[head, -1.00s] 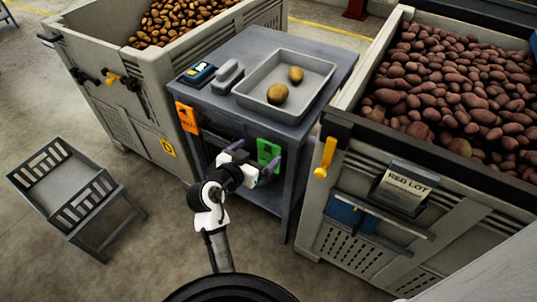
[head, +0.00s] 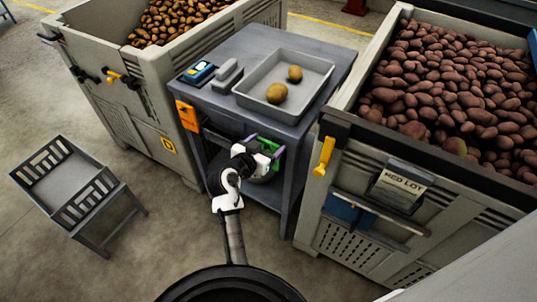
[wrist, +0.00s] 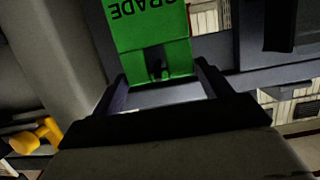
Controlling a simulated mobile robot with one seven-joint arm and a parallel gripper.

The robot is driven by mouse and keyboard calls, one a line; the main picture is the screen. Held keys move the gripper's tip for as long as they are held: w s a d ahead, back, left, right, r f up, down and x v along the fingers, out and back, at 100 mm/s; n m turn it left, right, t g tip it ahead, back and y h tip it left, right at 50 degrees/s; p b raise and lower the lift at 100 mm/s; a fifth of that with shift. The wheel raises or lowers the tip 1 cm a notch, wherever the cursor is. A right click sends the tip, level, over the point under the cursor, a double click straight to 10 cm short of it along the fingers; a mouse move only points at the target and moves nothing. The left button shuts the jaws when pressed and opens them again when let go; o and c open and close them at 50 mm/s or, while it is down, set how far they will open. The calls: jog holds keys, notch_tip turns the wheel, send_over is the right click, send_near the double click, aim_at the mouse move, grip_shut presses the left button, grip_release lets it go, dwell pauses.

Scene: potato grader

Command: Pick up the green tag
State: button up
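The green tag (wrist: 150,28) hangs on the front of the grey table between the two big bins. In the wrist view it fills the top middle, with upside-down lettering reading "GRADE" and a dark slot near its edge. My gripper (wrist: 162,74) is open, one finger on either side of the tag's near end. I cannot tell whether either finger touches it. In the head view my gripper (head: 263,146) is at the table front and hides most of the tag; only slivers of green show.
An orange tag (head: 187,116) hangs at the table's left corner. On the table (head: 262,48) stand a grey tray (head: 309,92) with two potatoes and a blue device (head: 199,72). The red-lot bin (head: 325,214), with a yellow handle (head: 324,156), stands close on the right.

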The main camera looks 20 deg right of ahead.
jog(key=c, duration=0.8)
jog(key=shift+r, duration=0.15)
